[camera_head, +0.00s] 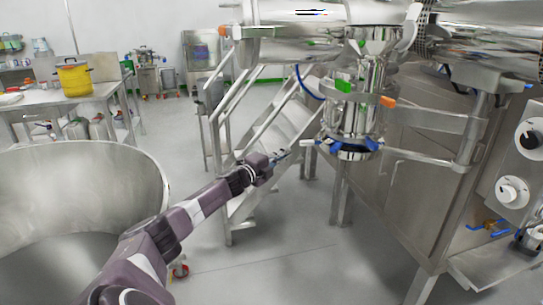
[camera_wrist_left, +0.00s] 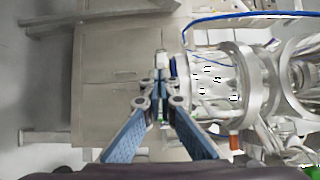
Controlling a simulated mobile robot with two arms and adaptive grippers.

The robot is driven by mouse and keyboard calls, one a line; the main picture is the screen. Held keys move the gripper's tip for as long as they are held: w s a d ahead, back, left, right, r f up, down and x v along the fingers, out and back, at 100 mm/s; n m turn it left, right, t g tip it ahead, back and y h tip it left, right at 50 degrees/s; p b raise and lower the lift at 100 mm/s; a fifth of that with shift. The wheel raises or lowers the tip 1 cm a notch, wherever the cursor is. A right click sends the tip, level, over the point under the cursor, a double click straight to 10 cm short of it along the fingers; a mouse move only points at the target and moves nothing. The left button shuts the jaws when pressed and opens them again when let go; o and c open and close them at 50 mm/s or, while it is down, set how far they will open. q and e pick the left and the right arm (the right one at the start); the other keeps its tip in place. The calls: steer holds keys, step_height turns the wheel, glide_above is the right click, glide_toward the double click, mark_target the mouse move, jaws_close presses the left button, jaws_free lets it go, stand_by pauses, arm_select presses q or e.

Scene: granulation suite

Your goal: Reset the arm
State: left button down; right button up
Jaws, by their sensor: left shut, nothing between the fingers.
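My left arm reaches in from the lower left of the head view. Its gripper (camera_head: 284,156) is stretched out toward the steel machine, just left of the blue-clamped lower end of a vertical steel cylinder (camera_head: 352,110). In the left wrist view the gripper's fingers (camera_wrist_left: 160,98) are together with nothing between them. A white-tipped handle (camera_head: 308,142) lies close to the fingertips in the head view; I cannot tell whether they touch. My right gripper is not in view.
A large open steel bowl (camera_head: 150,165) stands beside my left arm. Steel steps (camera_head: 268,130) rise behind the gripper. The machine cabinet with knobs (camera_head: 508,188) fills the right. A table (camera_head: 105,88) with a yellow pot (camera_head: 74,78) stands at the back left. Grey floor (camera_head: 290,265) is clear in front.

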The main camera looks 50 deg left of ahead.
arm_select(q)
steer(key=s+d+f+n+g, duration=0.35)
steer(key=s+f, duration=0.45)
steer(key=f, duration=0.7)
steer(key=s+d+f+n+g, duration=0.2)
steer(key=s+d+f, duration=0.45)
steer(key=f, duration=0.85)
steer(key=s+d+f+n+g, duration=0.3)
steer(key=s+f, duration=0.6)
steer(key=f, duration=0.6)
steer(key=s+d+f+n+g, duration=0.3)
steer(key=s+d+f+g, duration=0.1)
steer(key=s+d+f, duration=1.15)
steer(key=s+d+f+n+g+h, duration=0.1)
steer(key=s+d+f+g, duration=0.1)
steer(key=s+d, duration=0.5)
steer(key=s+d+f+n+g+h, duration=0.1)
steer(key=s+d, duration=0.7)
steer(key=s, duration=0.8)
step_height(320, 180, down, 3)
steer(key=shift+d+r+n+g+h+p, duration=0.15)
steer(key=shift+n+g+h+p, duration=0.25)
steer(key=shift+g, duration=0.25)
